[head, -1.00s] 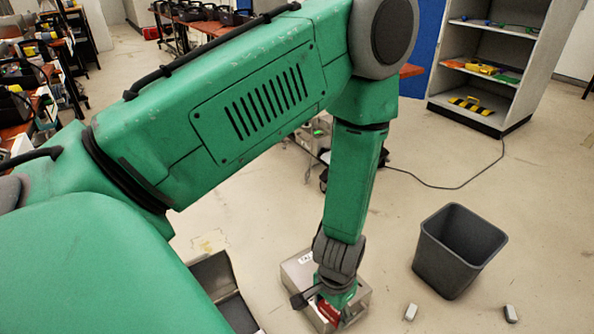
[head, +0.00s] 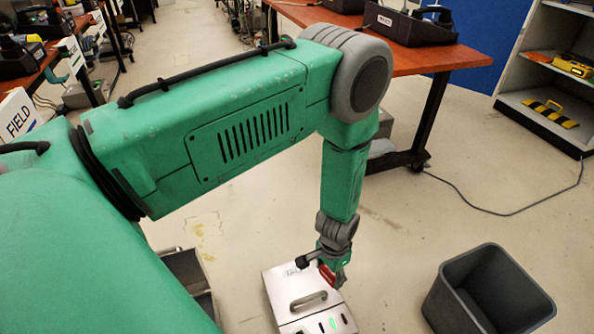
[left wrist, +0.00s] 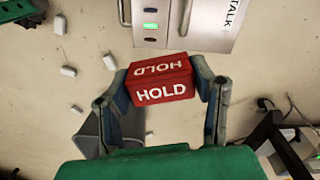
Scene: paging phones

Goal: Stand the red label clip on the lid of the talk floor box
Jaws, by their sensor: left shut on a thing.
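My left gripper (head: 334,268) is shut on the red label clip (head: 326,274), which reads HOLD in the left wrist view (left wrist: 161,92). The clip sits crosswise between the two fingers. The talk floor box (head: 279,290) is a pale metal case on the floor, with a handle and a green light on its lid. Its TALK lettering shows in the left wrist view (left wrist: 234,14). The gripper and clip are at the box's right side in the head view. I cannot tell whether the clip touches the box. My right gripper is not in view.
A grey bin (head: 478,290) stands on the floor to the right of the box. An open grey container (head: 193,283) is at the left, partly behind my arm. An orange-topped table (head: 440,60) is at the back. Small white blocks (left wrist: 68,71) lie on the floor.

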